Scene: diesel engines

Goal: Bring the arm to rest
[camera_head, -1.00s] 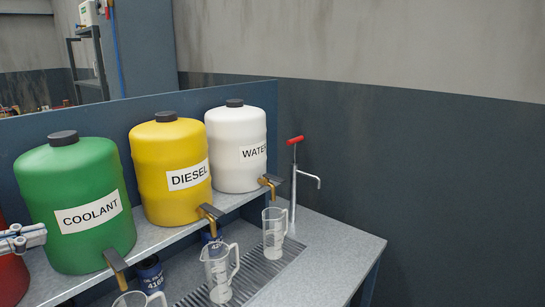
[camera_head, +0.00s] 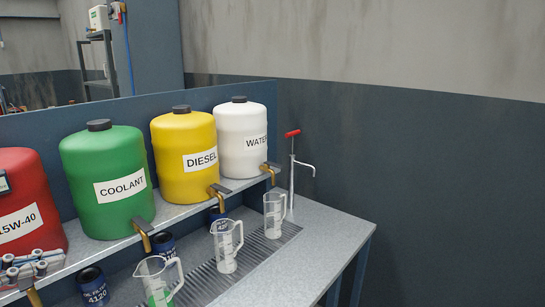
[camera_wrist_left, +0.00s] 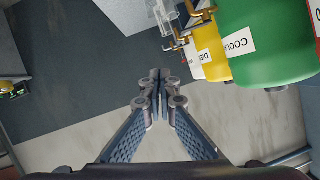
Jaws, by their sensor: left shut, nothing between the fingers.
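My left gripper (camera_head: 25,266) shows at the lower left edge of the head view, in front of the red 15W-40 drum (camera_head: 24,205). In the left wrist view its fingertips (camera_wrist_left: 159,78) meet, with nothing between them. The gripper is empty, and floor and wall show beyond the fingers. My right gripper is in neither current view.
Green coolant (camera_head: 105,185), yellow diesel (camera_head: 185,160) and white water (camera_head: 242,142) drums stand on a shelf with taps. Below are measuring jugs, the nearest jug (camera_head: 157,281) holding green liquid, and oil filter cans (camera_head: 92,285). A hand pump (camera_head: 291,170) stands at the right.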

